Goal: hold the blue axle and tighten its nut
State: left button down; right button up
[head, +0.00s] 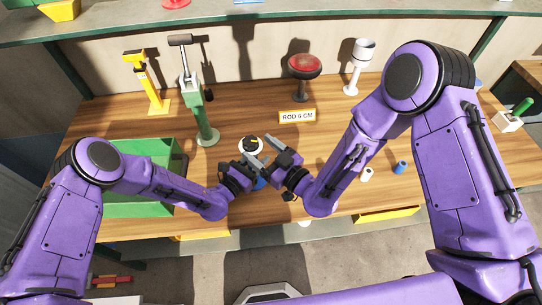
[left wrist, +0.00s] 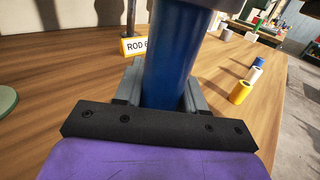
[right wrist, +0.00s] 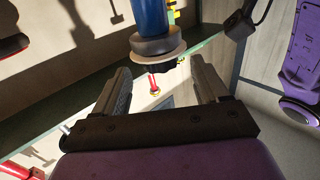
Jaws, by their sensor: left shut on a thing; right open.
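The blue axle (left wrist: 172,60) stands between my left gripper's (left wrist: 158,100) fingers, which are shut on it. In the head view, only a bit of the axle (head: 259,183) shows below the grippers. Its end carries a grey collar, a pale washer (right wrist: 158,52) and a black nut (right wrist: 158,66), seen in the right wrist view. The pale disc end (head: 250,145) shows in the head view. My right gripper (right wrist: 162,68) is open, its fingers pointing at the nut end. The nut appears between the fingertips in the picture; whether they touch it cannot be told.
A green bin (head: 125,207) stands at the left.

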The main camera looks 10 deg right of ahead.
jog(key=v, duration=0.5)
jog(key=shift+s+d, duration=0.2)
jog(key=shift+s, duration=0.1)
jog(key=v, duration=1.2)
